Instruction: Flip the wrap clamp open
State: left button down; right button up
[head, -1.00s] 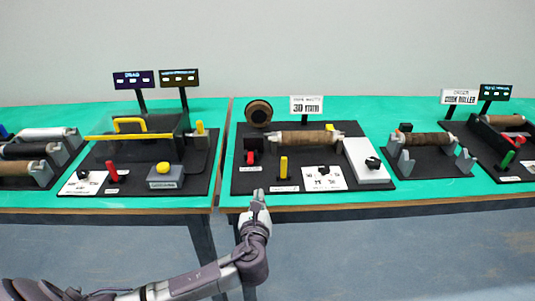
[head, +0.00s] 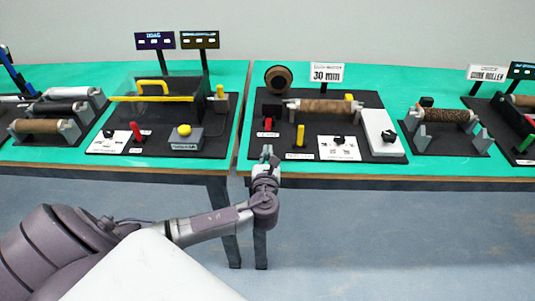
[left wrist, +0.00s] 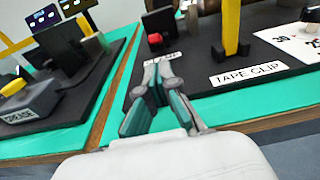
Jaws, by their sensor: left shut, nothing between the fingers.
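The middle station's black board (head: 375,113) carries a black block with a red tip at its front left. The red tip (head: 267,124) shows in the head view and also in the left wrist view (left wrist: 154,96). No label legibly reads wrap clamp, so I cannot tell for certain which part it is. A yellow upright lever (head: 300,135) stands to the right, with a "TAPE CLIP" label (left wrist: 249,74) in front of it. My left gripper (head: 266,152) is shut and empty at the board's front left corner, apart from the red tip. My right gripper is not in view.
A brown roll (head: 327,106) lies across the middle board. The left station has a yellow button box (head: 183,138). A gap between tables is left of my gripper.

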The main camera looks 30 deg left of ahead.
aim_at(268, 124)
pick_arm(q)
jog(key=x, duration=0.6)
jog(key=shift+w+a, duration=0.15)
jog(key=shift+w, duration=0.1)
